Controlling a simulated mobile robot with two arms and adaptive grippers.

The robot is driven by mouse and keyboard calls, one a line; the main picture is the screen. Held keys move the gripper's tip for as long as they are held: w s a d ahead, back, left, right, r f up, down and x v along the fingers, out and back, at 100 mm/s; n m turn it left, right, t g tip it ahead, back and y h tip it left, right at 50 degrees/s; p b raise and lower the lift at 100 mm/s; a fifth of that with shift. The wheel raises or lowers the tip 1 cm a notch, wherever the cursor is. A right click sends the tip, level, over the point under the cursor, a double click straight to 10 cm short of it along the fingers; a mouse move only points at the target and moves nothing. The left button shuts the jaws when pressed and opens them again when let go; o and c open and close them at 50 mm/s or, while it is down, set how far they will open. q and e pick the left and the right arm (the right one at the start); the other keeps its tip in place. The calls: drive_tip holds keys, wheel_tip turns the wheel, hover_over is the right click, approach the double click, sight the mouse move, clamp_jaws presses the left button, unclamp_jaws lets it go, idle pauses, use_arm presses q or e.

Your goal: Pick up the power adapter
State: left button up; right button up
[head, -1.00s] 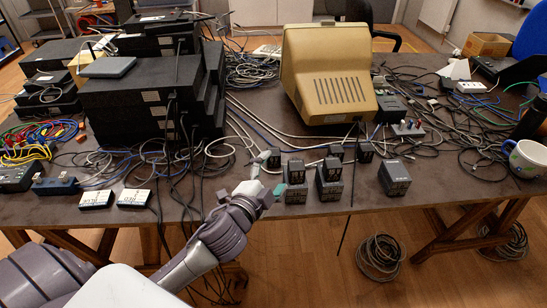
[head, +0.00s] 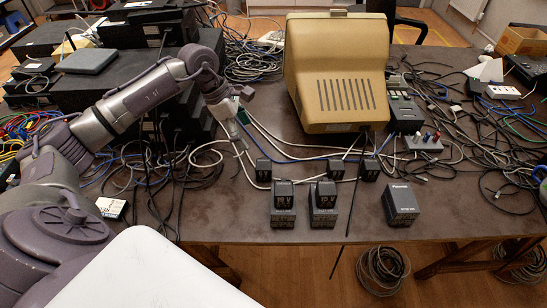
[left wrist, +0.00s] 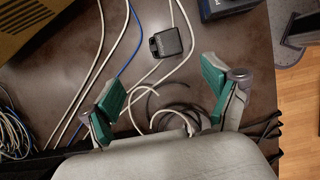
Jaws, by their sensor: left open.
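Several black power adapters stand on the table in front of the beige monitor in the head view. One is a small adapter (head: 263,171) at the left. Two others (head: 283,196) (head: 325,195) rest on dark boxes near the front edge, and two more (head: 335,168) (head: 370,169) sit behind. My left gripper (head: 236,112) is open and empty, behind and left of these adapters. In the left wrist view its green-padded fingers (left wrist: 162,90) are spread apart. A single black adapter (left wrist: 166,42) lies beyond the fingertips there, outside the grasp. My right gripper is out of view.
The beige monitor (head: 335,70) stands behind the adapters. A dark printed box (head: 400,204) stands at the right front. Loose cables cross the table around the gripper, and black equipment (head: 130,92) is stacked at the left.

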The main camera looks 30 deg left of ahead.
use_arm(q)
hover_over(262, 162)
drive_tip(key=s+a, duration=0.2)
drive_tip(key=f, duration=0.5)
drive_tip(key=shift+w+d+f+p, duration=0.1)
drive_tip(key=shift+w+f+p, duration=0.15)
drive_tip(key=shift+p, duration=0.1)
drive_tip(key=x, duration=0.3)
drive_tip(key=shift+r+p, duration=0.1)
drive_tip(key=shift+p, duration=0.2)
drive_tip(key=x, duration=0.3)
drive_tip(key=shift+w+d+f+p, duration=0.1)
drive_tip(key=shift+w+f+p, duration=0.15)
drive_tip(key=shift+f+p, duration=0.1)
drive_tip(key=shift+f, duration=0.2)
drive_tip(key=c, duration=1.4)
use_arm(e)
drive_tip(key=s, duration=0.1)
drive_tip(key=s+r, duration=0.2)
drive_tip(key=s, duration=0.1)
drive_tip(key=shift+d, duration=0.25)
